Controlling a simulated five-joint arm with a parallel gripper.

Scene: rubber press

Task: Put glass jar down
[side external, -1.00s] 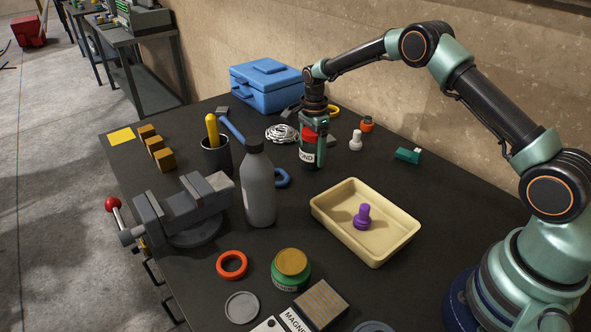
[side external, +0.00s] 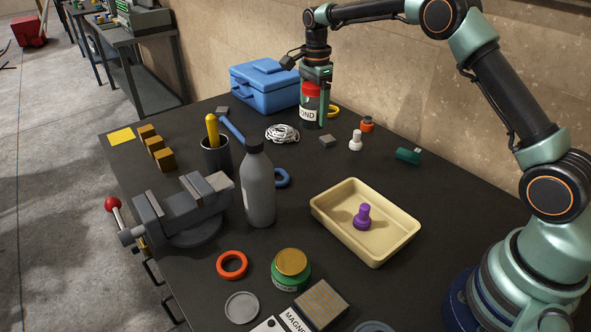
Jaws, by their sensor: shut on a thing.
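The glass jar (side external: 308,114) has a red lid and a dark body with a pale label ending in "OND". My gripper (side external: 314,95) is shut on it from above, with a green finger along its right side. The jar is upright and appears held above the table, in front of the wall and right of the blue toolbox. The other finger is mostly hidden.
A small grey block (side external: 327,141), white cord (side external: 282,133), yellow ring (side external: 333,111) and white peg (side external: 356,140) lie near the jar. The blue toolbox (side external: 266,86) stands left. A cream tray (side external: 322,213) holds a purple piece (side external: 362,216). Bare tabletop shows between them.

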